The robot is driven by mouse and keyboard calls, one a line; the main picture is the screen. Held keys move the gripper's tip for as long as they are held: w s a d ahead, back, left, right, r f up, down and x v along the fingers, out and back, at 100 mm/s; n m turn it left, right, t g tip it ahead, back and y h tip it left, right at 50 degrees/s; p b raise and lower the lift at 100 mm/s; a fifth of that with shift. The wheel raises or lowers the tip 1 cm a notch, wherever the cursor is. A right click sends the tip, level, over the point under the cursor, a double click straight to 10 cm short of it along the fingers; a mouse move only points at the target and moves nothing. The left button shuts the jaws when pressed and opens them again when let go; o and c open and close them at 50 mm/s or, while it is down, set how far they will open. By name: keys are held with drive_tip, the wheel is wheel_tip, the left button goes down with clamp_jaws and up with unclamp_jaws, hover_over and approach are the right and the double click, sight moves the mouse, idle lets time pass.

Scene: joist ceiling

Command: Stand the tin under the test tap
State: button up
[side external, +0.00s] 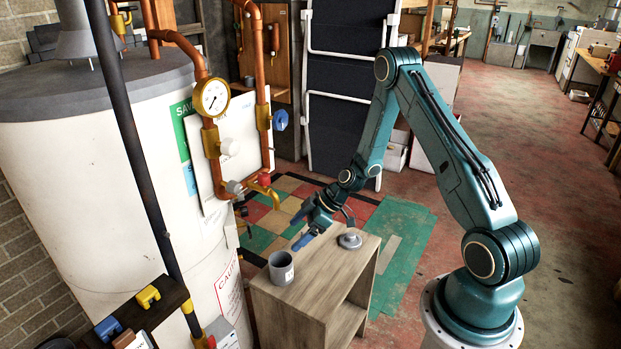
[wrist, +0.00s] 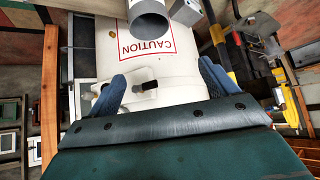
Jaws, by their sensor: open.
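The tin (side external: 281,268) is a grey open-topped cylinder with a pale label. It stands upright at the left end of the wooden cabinet top. In the wrist view a grey cylinder that looks like the tin (wrist: 150,24) shows upside down at the top edge, partly cut off. The brass test tap (side external: 264,191) sticks out from the pipe board, above and left of the cabinet. My gripper (side external: 301,228) is open, above the cabinet and up and right of the tin. In the wrist view the blue fingers of my gripper (wrist: 163,85) are spread with nothing held between them.
A grey lid-like disc (side external: 349,240) lies on the right of the cabinet top (side external: 315,275). The white tank (side external: 95,190) and copper pipes with a gauge (side external: 212,98) stand at left. A dark shelf with coloured tools (side external: 140,310) is at lower left. Open floor is at right.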

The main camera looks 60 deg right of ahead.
drive_tip(key=s+a+r+m+g+h, duration=0.1)
drive_tip(key=s+a+r, duration=0.15)
drive_tip(key=r, duration=0.55)
drive_tip(key=s+a+r+h, duration=0.1)
drive_tip(key=s+a+r, duration=0.15)
drive_tip(key=r, duration=0.45)
drive_tip(key=s+a+r+m+g+h, duration=0.1)
drive_tip(key=s+a+r, duration=0.15)
drive_tip(key=r, duration=0.55)
drive_tip(key=s+a+r+m, duration=0.1)
drive_tip(key=s+r, duration=0.2)
drive_tip(key=s, duration=0.3)
drive_tip(key=s+a+r+m+h, duration=0.1)
drive_tip(key=s+r+m, duration=0.1)
drive_tip(key=s, duration=0.4)
drive_tip(key=s+a+r+m+t+h, duration=0.1)
drive_tip(key=s+a+r+m, duration=0.1)
drive_tip(key=s+r, duration=0.2)
drive_tip(key=shift+s+r, duration=0.4)
drive_tip(key=shift+s, duration=0.95)
drive_tip(key=shift+a, duration=0.1)
